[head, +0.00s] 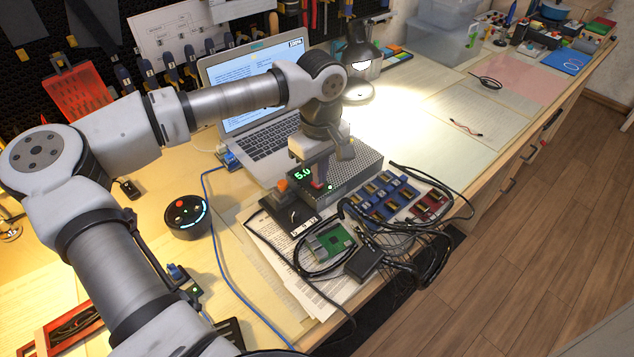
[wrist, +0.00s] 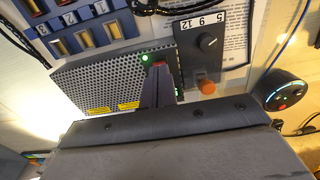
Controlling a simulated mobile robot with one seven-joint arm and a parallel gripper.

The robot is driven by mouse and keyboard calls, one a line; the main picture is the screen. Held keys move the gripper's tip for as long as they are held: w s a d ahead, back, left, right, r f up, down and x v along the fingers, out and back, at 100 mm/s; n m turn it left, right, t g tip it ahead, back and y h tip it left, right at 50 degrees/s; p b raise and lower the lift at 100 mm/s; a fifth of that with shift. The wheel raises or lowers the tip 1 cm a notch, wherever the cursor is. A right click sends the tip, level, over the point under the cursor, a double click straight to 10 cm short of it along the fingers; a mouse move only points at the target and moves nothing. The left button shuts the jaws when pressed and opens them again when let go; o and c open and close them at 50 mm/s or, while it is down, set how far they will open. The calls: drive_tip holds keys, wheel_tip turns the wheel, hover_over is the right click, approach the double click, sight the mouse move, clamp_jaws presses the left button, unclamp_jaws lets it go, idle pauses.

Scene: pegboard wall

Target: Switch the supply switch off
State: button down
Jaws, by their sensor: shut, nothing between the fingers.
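The supply is a perforated grey metal box (head: 352,172) with a green "5.0" display (head: 302,174) on its front; it also shows in the wrist view (wrist: 95,80). A small red switch (wrist: 160,63) sits at its front edge beside a lit green lamp (wrist: 145,58).
A dark selector box with a knob (wrist: 208,42), marked 5, 9, 12, and an orange knob (wrist: 207,87) stand close beside the supply. Blue modules (head: 385,195), cables and a green circuit board (head: 330,243) lie in front. A laptop (head: 262,145) stands behind.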

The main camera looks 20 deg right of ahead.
drive_tip(key=shift+f+b, duration=0.5)
drive_tip(key=shift+f, duration=0.15)
drive_tip(key=shift+r, duration=0.1)
drive_tip(key=shift+r+p, duration=2)
drive_tip(key=shift+r, duration=1.5)
drive_tip(key=shift+f, duration=0.1)
